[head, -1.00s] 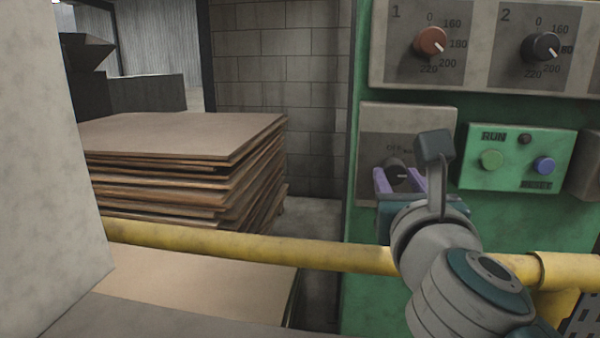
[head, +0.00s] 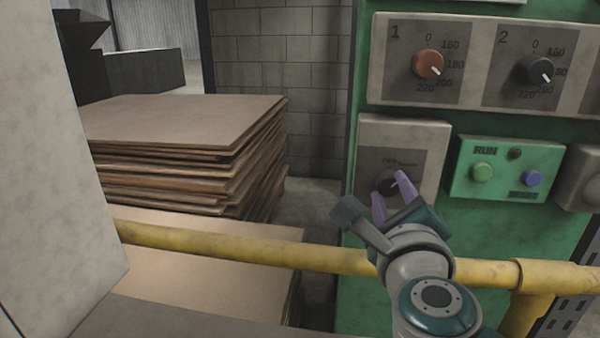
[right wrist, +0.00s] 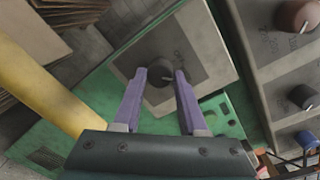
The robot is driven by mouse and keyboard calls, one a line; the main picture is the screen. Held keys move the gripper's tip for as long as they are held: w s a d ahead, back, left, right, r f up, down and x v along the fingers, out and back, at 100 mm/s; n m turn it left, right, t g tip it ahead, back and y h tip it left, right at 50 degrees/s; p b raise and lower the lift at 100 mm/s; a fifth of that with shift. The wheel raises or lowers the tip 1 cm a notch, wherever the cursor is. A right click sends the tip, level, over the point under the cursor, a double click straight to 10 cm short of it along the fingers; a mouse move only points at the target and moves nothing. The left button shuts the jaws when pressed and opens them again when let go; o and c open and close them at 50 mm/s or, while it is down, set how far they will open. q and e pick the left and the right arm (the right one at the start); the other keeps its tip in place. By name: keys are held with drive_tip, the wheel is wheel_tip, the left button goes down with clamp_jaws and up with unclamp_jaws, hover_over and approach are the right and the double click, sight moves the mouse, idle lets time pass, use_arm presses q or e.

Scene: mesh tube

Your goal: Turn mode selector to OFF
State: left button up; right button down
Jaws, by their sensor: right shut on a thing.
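The mode selector is a round dark knob (head: 387,184) on a grey plate (head: 425,135) on the green machine front, with small lettering above it. In the right wrist view the gripper (right wrist: 160,74) points straight at the knob. My left gripper is out of view.
A yellow rail (head: 250,250) crosses in front of the machine, below my right gripper. A green RUN/RESET box (head: 507,185) is right of the selector plate. Dials 1 (head: 428,64) and 2 (head: 534,72) are above. Stacked brown sheets (head: 185,125) stand left.

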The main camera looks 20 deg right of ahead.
drive_tip(key=n+p, duration=0.2)
drive_tip(key=n, duration=0.2)
drive_tip(key=shift+r, duration=0.1)
drive_tip(key=shift+n+g+h+p, duration=0.3)
drive_tip(key=shift+n+p, duration=0.35)
drive_tip(key=shift+n, duration=1.15)
drive_tip(key=shift+a, duration=0.1)
drive_tip(key=shift+c, duration=2.2)
unclamp_jaws()
